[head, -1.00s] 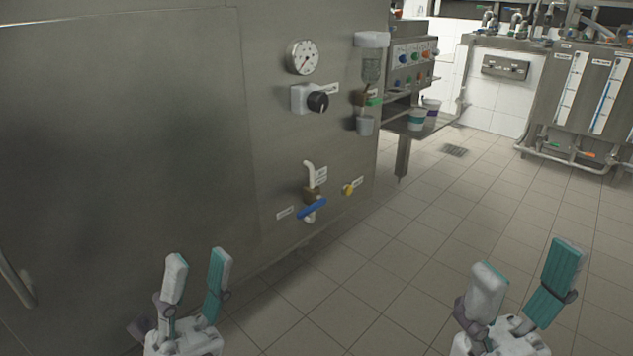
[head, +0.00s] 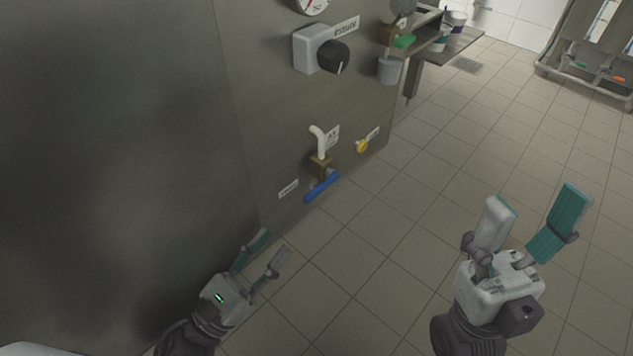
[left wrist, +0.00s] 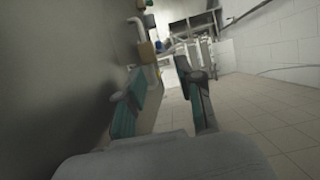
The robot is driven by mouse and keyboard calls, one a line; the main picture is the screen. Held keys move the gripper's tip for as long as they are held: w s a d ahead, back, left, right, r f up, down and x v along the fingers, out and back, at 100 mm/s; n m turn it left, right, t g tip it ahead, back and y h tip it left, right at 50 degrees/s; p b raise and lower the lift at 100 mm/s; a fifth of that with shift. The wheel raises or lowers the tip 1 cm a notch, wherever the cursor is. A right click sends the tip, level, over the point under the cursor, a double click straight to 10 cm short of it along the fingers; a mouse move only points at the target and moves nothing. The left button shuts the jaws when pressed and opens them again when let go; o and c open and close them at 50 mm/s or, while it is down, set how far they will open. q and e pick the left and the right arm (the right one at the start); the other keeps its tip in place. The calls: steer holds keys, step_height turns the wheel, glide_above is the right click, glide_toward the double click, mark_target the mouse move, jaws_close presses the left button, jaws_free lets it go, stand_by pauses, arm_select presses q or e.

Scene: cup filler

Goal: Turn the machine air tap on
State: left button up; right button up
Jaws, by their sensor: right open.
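The air tap's blue lever (head: 321,187) sits low on the machine's steel front panel, below a brass body (head: 320,165) and a bent white pipe (head: 319,139). The lever slants up to the right. My left gripper (head: 268,248) is open and empty, to the left of and below the lever, apart from it. In the left wrist view its two fingers (left wrist: 160,92) stand apart, with the brass and white pipework (left wrist: 145,50) beyond them, near the panel. My right gripper (head: 535,222) is open and empty over the floor at the right.
A yellow knob (head: 362,146) sits right of the tap. A black dial (head: 333,56) on a white box and part of a gauge (head: 313,4) are above. A grey cup (head: 389,69) hangs at the panel's right edge. The tiled floor (head: 410,210) is clear.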

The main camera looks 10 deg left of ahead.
mark_target(307, 203)
arm_select(q)
steer(key=p+x, duration=0.1)
steer(key=x, duration=1.1)
steer(key=shift+w+d+r, duration=0.1)
steer(key=shift+w, duration=0.05)
jaws_close()
